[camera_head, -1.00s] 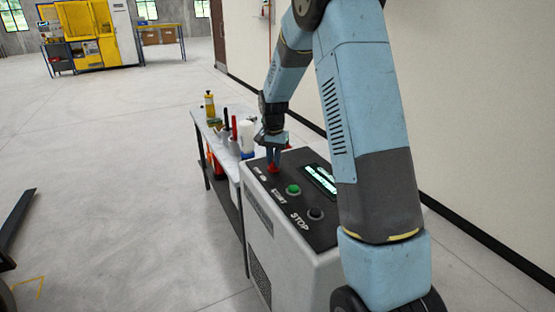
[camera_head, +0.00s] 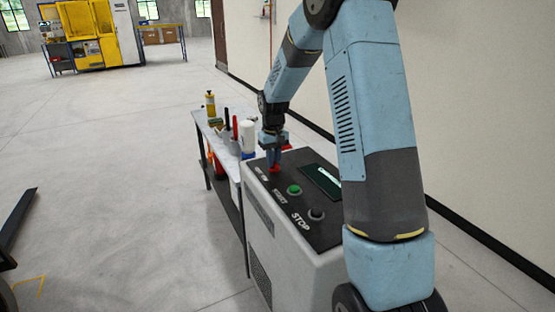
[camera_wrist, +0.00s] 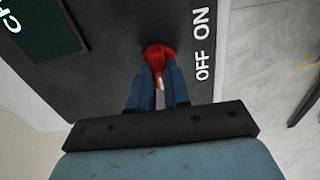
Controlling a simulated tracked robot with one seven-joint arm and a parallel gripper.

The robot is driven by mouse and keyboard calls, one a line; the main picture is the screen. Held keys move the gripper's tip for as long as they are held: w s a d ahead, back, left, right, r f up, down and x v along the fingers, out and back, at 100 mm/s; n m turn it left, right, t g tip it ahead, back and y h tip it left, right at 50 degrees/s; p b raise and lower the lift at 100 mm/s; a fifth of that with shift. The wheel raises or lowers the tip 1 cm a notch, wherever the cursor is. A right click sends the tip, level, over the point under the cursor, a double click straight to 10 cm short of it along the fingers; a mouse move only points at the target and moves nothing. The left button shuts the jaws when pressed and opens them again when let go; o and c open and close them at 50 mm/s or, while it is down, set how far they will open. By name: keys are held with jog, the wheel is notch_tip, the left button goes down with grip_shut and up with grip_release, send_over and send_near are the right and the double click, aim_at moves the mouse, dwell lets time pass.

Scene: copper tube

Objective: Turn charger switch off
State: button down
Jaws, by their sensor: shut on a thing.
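The charger (camera_head: 310,262) is a grey box with a black top panel. Its red switch (camera_wrist: 155,52) sits beside the OFF and ON labels in the wrist view. My gripper (camera_wrist: 159,75) is shut on the red switch, with a blue finger on each side of its handle. The fingers hide part of the handle. In the head view my gripper (camera_head: 274,162) reaches down to the switch at the panel's far end. The charger's display (camera_head: 321,181) is mostly dark; its screen is also dark in the wrist view (camera_wrist: 40,30).
A green START button (camera_head: 294,190) and a dark STOP button (camera_head: 316,213) are on the panel. A side table (camera_head: 222,150) with bottles and tools stands behind the charger. A wall is on the right. Open floor (camera_head: 120,160) lies to the left.

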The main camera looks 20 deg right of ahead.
jog(key=shift+s+f+n, duration=0.15)
jog(key=shift+s+n, duration=0.05)
jog(key=shift+n, duration=0.1)
jog(key=c, duration=1.1)
grip_release()
jog(key=shift+w, duration=0.1)
notch_tip(320, 180, up, 14)
jog(key=shift+f, duration=0.1)
